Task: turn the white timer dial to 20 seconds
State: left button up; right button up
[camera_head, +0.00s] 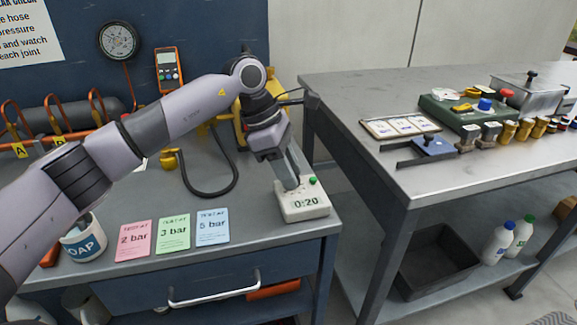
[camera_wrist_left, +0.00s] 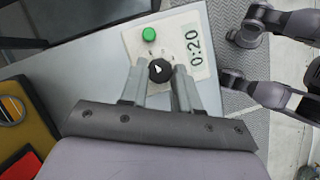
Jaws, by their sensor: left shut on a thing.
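The white timer (camera_head: 303,207) stands near the front right corner of the left bench. In the left wrist view the timer (camera_wrist_left: 137,42) has a round black dial (camera_wrist_left: 160,71) with a small white pointer. My left gripper (camera_head: 293,186) reaches down onto the timer from above. In the left wrist view its two fingers (camera_wrist_left: 160,84) are closed on opposite sides of the dial. The dial is mostly hidden in the head view.
Three cards, pink (camera_head: 133,240), green (camera_head: 173,233) and blue (camera_head: 212,226), lie left of the timer. A soap tub (camera_head: 82,243) stands at the far left. A black hose (camera_head: 212,192) loops behind. A second metal table (camera_head: 365,95) stands right, across a gap.

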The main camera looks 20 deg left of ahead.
aim_at(275, 184)
pick_arm(q)
jog(key=shift+m, duration=0.6)
jog(key=o, duration=1)
jog(key=shift+o, duration=0.2)
jog(key=v, duration=0.7)
jog(key=shift+w+p, duration=0.2)
jog(key=shift+p, duration=0.15)
jog(key=shift+s+g, duration=0.1)
jog(key=shift+g, duration=0.2)
